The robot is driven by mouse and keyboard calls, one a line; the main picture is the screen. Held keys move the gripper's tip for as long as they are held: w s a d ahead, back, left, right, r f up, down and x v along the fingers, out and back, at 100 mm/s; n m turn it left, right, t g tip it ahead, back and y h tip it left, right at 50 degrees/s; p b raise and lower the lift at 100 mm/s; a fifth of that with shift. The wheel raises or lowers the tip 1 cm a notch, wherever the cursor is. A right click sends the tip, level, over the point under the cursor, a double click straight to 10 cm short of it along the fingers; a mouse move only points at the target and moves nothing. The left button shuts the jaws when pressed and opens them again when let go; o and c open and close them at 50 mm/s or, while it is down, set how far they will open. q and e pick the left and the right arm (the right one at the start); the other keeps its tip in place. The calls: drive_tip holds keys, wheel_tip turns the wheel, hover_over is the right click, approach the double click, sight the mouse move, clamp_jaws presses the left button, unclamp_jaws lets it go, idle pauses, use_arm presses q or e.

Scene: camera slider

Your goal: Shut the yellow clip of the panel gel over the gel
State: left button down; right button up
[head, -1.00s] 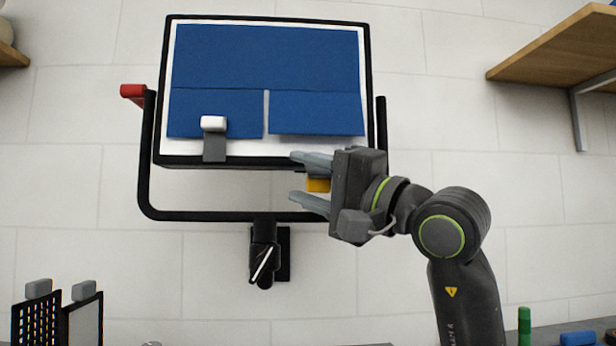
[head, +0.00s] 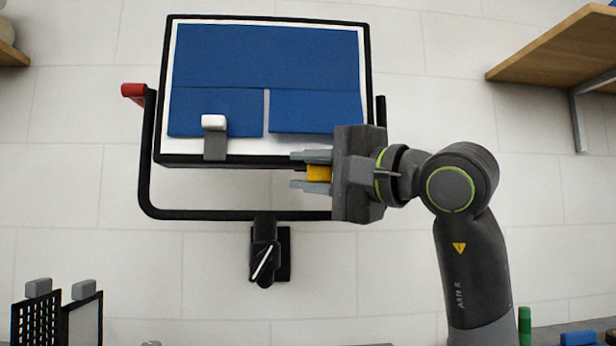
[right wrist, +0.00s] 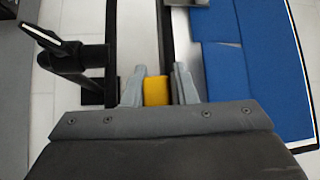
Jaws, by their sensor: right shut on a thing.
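The light panel (head: 235,148) has a black frame and a white face with blue gel sheets (head: 267,57). One lower blue sheet (head: 315,112) hangs at the right, above the yellow clip. The yellow clip (head: 318,173) is at the panel's lower edge, below the blue sheets and not over them. My right gripper (head: 297,170) comes from the right and is shut on the clip, one finger above and one below. In the right wrist view the clip (right wrist: 157,90) sits between both fingers. The clip's hinge is hidden. My left gripper is not in view.
A grey clip with a white top (head: 214,123) overlaps the lower left blue sheet. A black yoke (head: 220,215) with a red knob (head: 133,91) surrounds the panel above a wall mount (head: 265,252). A wooden shelf (head: 560,50) is at upper right. Small framed panels (head: 84,318) stand lower left.

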drive_tip(key=shift+s+r+m+g+h+p, duration=0.15)
drive_tip(key=shift+r+m+g+h+p, duration=0.25)
drive_tip(key=shift+m+g+h, duration=0.45)
drive_tip(key=shift+m+g+p, duration=0.25)
drive_tip(key=shift+m+p, duration=0.05)
drive_tip(key=shift+m, duration=0.35)
drive_tip(key=o, duration=0.6)
drive_tip(key=shift+o, duration=1.4)
drive_tip(key=shift+r, duration=0.15)
drive_tip(key=shift+s, duration=0.1)
